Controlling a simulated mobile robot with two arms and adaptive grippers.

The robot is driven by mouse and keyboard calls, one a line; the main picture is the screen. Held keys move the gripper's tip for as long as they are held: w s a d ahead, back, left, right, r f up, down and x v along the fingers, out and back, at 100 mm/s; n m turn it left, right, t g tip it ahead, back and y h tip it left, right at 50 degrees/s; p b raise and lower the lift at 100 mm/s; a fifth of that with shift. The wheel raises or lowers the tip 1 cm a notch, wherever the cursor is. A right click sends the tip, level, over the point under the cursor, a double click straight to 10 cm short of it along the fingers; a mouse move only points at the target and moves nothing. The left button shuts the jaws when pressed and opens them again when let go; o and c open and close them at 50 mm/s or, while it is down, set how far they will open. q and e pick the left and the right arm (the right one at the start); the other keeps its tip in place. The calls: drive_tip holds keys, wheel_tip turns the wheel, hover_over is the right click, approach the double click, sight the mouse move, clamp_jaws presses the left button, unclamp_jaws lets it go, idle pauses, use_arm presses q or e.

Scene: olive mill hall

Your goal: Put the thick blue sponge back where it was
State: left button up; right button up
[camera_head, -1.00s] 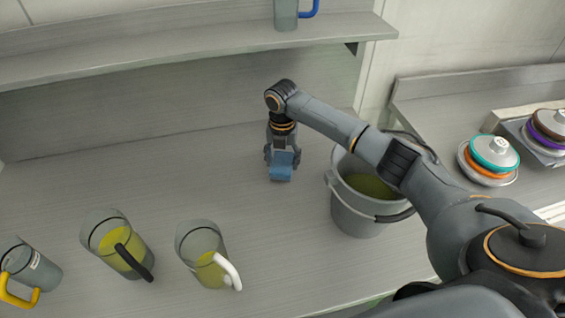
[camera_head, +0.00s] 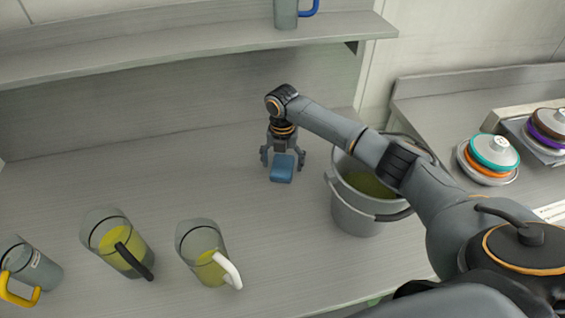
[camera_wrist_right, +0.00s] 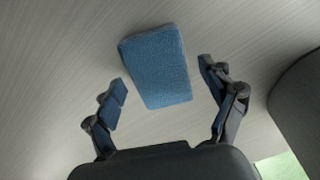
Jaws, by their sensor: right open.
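The thick blue sponge (camera_head: 282,168) lies on the grey worktop (camera_head: 150,185), left of the bucket. It also shows in the right wrist view (camera_wrist_right: 157,65), flat on the surface just beyond the fingertips. My right gripper (camera_head: 283,160) is open above and around the back of the sponge. In the wrist view its two fingers (camera_wrist_right: 163,85) stand apart on either side with gaps to the sponge. My left gripper is not in view.
A grey bucket (camera_head: 352,212) with green liquid stands right of the sponge. Two jugs of yellow liquid (camera_head: 105,232) (camera_head: 192,240) and a yellow-handled jug (camera_head: 42,272) stand at the front left. A shelf (camera_head: 170,62) with a blue-handled jug (camera_head: 286,14) is above. Stacked lids (camera_head: 493,150) are at right.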

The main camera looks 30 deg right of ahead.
sight(282, 165)
wheel_tip(282, 165, up, 12)
drive_tip(key=b, duration=0.1)
drive_tip(key=shift+r, duration=0.1)
idle(0.5)
